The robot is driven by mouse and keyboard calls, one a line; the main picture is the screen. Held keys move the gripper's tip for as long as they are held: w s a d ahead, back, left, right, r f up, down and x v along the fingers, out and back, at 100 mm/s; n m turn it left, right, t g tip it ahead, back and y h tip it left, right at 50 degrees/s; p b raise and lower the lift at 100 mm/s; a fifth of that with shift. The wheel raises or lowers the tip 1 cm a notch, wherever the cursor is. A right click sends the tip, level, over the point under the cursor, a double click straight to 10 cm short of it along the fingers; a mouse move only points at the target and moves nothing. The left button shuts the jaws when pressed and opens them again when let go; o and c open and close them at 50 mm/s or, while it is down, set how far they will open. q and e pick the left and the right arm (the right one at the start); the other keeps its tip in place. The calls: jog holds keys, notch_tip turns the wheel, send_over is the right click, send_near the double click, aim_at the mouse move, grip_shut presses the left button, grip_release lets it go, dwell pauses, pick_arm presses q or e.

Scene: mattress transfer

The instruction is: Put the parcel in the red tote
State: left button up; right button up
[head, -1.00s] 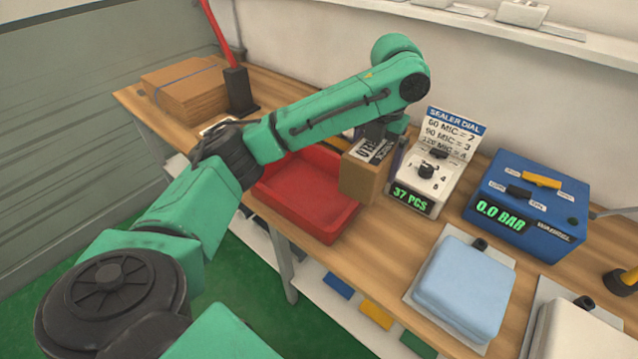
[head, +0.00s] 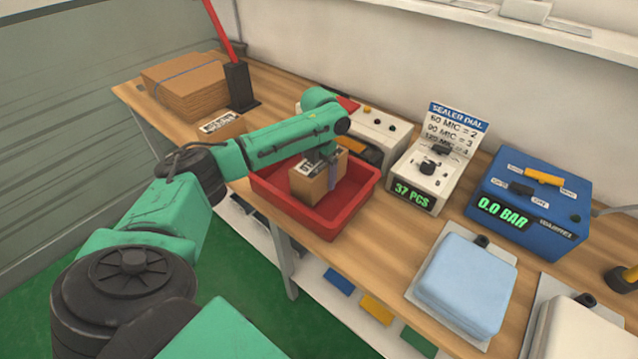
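The parcel (head: 308,186) is a small brown cardboard box with a black-and-white label on top. It is within the outline of the red tote (head: 340,221), on the wooden bench; whether it touches the tote's floor is hard to tell. My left gripper (head: 328,172) is at the parcel's top and right side, shut on it; its fingers are partly hidden. My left forearm covers the tote's back left part. My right gripper is not in view.
Another labelled brown box (head: 222,127) and a cardboard stack (head: 186,88) lie left of the tote. A white sealer (head: 372,137) stands behind it. A white dial unit (head: 425,178) and a blue machine (head: 530,200) stand to the right.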

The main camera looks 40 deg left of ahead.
aim_at(320, 172)
pick_arm(q)
notch_tip(320, 172, down, 4)
jog(key=shift+f, duration=0.35)
jog(key=o, duration=1.6)
jog(key=shift+d, duration=0.1)
notch_tip(320, 172, up, 12)
jog(key=shift+r+b, duration=0.2)
jog(key=shift+b, duration=0.65)
